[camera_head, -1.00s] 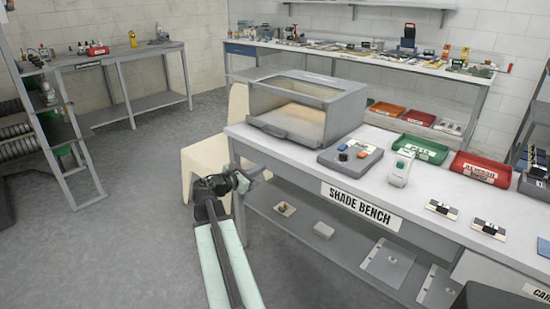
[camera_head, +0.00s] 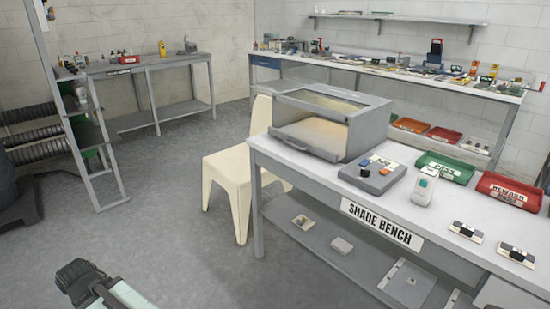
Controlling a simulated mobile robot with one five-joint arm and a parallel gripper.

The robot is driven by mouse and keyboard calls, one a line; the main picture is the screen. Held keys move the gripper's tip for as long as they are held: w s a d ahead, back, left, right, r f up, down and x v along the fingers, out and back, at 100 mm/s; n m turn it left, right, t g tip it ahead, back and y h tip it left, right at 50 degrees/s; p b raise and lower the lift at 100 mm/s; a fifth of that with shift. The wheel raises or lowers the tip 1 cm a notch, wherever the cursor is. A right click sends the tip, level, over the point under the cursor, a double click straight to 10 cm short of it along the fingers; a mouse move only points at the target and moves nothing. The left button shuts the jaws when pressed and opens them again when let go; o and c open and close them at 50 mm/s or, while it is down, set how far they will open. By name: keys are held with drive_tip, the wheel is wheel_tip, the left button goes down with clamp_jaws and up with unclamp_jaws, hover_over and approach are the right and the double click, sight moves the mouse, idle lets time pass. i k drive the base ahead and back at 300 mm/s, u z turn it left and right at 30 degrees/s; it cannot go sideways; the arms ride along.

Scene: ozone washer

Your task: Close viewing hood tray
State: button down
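The viewing hood (camera_head: 365,124) is a grey box with a glazed top on the left end of the shade bench. Its front is open and a pale lit interior shows. The tray (camera_head: 309,145) is a dark grey panel with a small handle, low at the hood's front; it appears to stick out. My gripper (camera_head: 80,277) is at the bottom left, a dark end on my pale green arm, far from the tray and apart from it. Its fingers cannot be made out.
A cream chair (camera_head: 232,176) stands against the bench's left end, near the hood. A control box (camera_head: 371,175), a white device (camera_head: 425,187), a green tray (camera_head: 446,166) and a red tray (camera_head: 511,192) are on the bench.

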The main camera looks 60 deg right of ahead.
sight(325, 140)
drive_tip(key=u, duration=3.35)
drive_tip(key=k, duration=0.9)
drive_tip(key=z, duration=1.65)
drive_tip(key=i, duration=0.95)
drive_tip(key=z, duration=0.1)
